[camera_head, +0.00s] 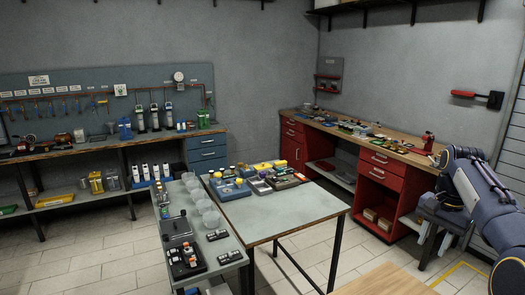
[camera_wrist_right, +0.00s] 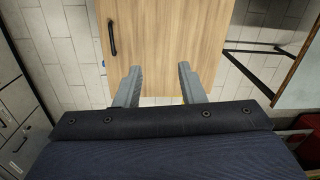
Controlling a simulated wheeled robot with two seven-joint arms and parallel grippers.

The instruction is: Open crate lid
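The crate lid (camera_wrist_right: 165,40) is a light wooden panel with a black bar handle (camera_wrist_right: 112,37) near its left edge in the right wrist view. Part of what looks like the same wooden top (camera_head: 385,282) shows at the bottom of the head view; its handle is outside that view. My right gripper (camera_wrist_right: 159,84) is open and empty, its two grey fingers spread in front of the panel, with the handle up and to the left. In the head view my right gripper (camera_head: 432,243) hangs at the right. My left gripper is not in view.
A grey-topped table (camera_head: 285,212) with blue and yellow boxes stands beyond the wooden top. A lower bench (camera_head: 220,262) with clear cups stands left of it. Red cabinets (camera_head: 380,185) stand at the back right. Tiled floor is open at left.

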